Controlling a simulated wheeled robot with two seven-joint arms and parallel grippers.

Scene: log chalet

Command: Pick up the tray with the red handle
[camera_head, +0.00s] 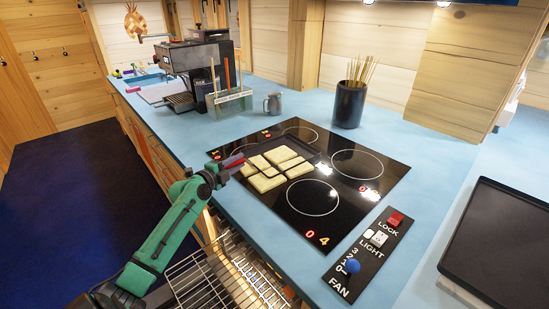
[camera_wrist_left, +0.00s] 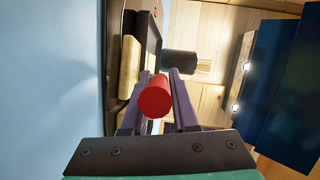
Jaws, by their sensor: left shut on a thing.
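The tray (camera_head: 305,152) is dark and flat and carries several pale yellow rectangular pieces (camera_head: 269,183). It is over the black cooktop, at its left side; I cannot tell whether it touches the glass. Its red handle (camera_head: 232,160) points left toward my arm. My left gripper (camera_head: 236,164) is shut on this handle. In the left wrist view the round red end of the handle (camera_wrist_left: 154,99) sits between the two fingers. The pale pieces also show there beyond the fingers (camera_wrist_left: 130,58). My right gripper is not in view.
The cooktop (camera_head: 345,200) has a control panel (camera_head: 368,240) in front. A dark cup of sticks (camera_head: 348,104), a metal jug (camera_head: 273,103) and a coffee machine (camera_head: 197,68) stand behind. A black tray (camera_head: 503,240) lies at the right. A wire rack (camera_head: 205,283) is below the counter.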

